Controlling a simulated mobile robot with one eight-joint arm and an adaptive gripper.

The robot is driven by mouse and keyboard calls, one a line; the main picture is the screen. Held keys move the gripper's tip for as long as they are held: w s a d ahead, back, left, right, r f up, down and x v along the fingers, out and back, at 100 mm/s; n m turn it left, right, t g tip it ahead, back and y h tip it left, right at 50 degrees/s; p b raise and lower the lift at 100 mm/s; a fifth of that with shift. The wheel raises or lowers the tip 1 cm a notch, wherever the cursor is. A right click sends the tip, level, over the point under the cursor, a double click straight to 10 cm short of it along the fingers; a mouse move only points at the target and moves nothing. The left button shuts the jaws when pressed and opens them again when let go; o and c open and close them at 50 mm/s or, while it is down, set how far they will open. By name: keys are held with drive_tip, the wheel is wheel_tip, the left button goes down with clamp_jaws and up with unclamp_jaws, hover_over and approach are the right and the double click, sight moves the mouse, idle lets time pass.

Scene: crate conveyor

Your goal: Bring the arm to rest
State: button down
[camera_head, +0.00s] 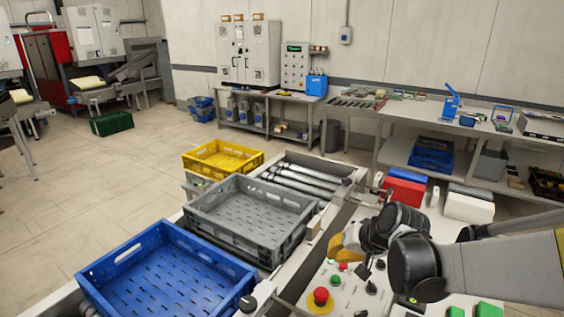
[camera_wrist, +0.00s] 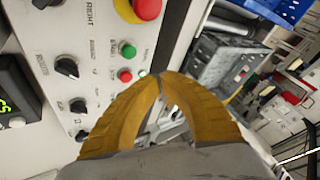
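My gripper (camera_head: 345,243) has yellow fingers and is at the end of my dark-jointed arm, which reaches in from the right in the head view. It is just above and beside the control panel (camera_head: 335,285), near the conveyor's right side. In the wrist view my gripper (camera_wrist: 158,77) has its two fingertips together, with nothing between them. The panel (camera_wrist: 98,50) fills the left of that view, with a large red button (camera_wrist: 147,8), black knobs and small green and red buttons. I cannot tell the exact gap between the fingers and the panel.
A blue crate (camera_head: 247,279), a grey crate (camera_head: 230,229) and a yellow crate (camera_head: 258,158) line the conveyor, all looking empty. A red box (camera_head: 404,193) and a white box (camera_head: 470,207) stand beyond my arm. The floor at left is open.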

drive_tip(key=s+r+n+h+b, duration=0.1)
drive_tip(key=s+r, duration=0.1)
drive_tip(key=s, duration=0.8)
drive_tip(key=s+r+n+h+b, duration=0.1)
drive_tip(key=s+r+h, duration=0.1)
drive_tip(key=s, duration=0.8)
drive_tip(key=shift+d+r+n+t+h, duration=0.3)
drive_tip(key=shift+d+r+n+t, duration=0.1)
